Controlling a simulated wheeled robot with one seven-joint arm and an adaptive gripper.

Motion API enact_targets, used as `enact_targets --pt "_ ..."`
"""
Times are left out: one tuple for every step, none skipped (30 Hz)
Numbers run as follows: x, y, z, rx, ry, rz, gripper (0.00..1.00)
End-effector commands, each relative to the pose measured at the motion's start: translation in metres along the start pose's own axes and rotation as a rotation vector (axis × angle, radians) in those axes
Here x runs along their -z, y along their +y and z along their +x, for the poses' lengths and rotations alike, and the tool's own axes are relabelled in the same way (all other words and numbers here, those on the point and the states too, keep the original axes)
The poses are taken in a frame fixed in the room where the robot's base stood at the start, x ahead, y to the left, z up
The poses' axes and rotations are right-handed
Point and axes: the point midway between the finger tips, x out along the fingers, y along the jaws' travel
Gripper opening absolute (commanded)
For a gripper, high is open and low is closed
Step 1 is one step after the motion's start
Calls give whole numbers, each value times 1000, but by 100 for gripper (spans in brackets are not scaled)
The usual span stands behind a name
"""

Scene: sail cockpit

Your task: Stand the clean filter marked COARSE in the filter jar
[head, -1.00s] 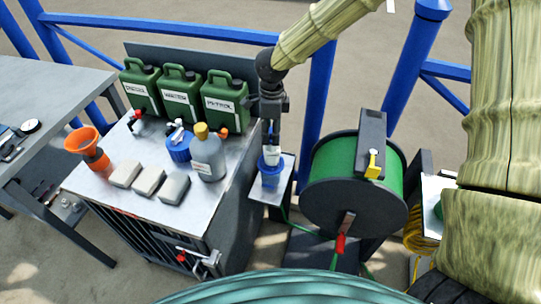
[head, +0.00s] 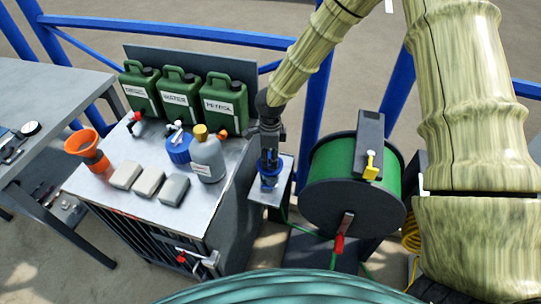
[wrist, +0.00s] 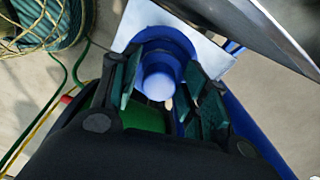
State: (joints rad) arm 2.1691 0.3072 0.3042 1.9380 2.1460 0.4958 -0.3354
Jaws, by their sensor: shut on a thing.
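My gripper (head: 269,158) is upright over the small blue filter jar (head: 269,181) on a pale stand, with its fingers down at the jar's rim. In the wrist view my fingers (wrist: 157,95) are shut on a filter (wrist: 158,84), whose pale blue-white round end shows between the green pads. The blue jar (wrist: 168,42) surrounds it there, so the filter appears to be at least partly inside. The head view hides the filter behind my gripper and the jar wall. I cannot read any COARSE mark, nor tell whether the filter touches the jar bottom.
A metal-topped bench (head: 150,215) stands left, with green cans (head: 181,95), a grey bottle (head: 208,160), a blue lid-like part (head: 179,148), an orange funnel (head: 84,145) and blocks (head: 149,183). A green hose reel (head: 355,195) stands close right. Blue rails (head: 200,35) run behind.

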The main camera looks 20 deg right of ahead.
Motion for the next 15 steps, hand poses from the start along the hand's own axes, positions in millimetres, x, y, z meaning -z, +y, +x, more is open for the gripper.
enact_targets --pt "0 0 0 0 0 0 6" --pt "0 0 0 0 0 0 6" --pt "0 0 0 0 0 0 6" --pt "0 0 0 0 0 0 6" --pt "0 0 0 0 0 0 6" --pt "0 0 1 0 0 -1 6" --pt "0 0 1 0 0 -1 6" --pt "0 0 2 0 0 -1 6" --pt "0 0 2 0 0 -1 51" --pt "0 0 2 0 0 -1 56" --pt "0 0 2 0 0 -1 61" --pt "0 0 2 0 0 -1 66" --pt "0 0 2 0 0 -1 66" --pt "0 0 2 0 0 -1 66" --pt "0 0 2 0 0 -1 66"
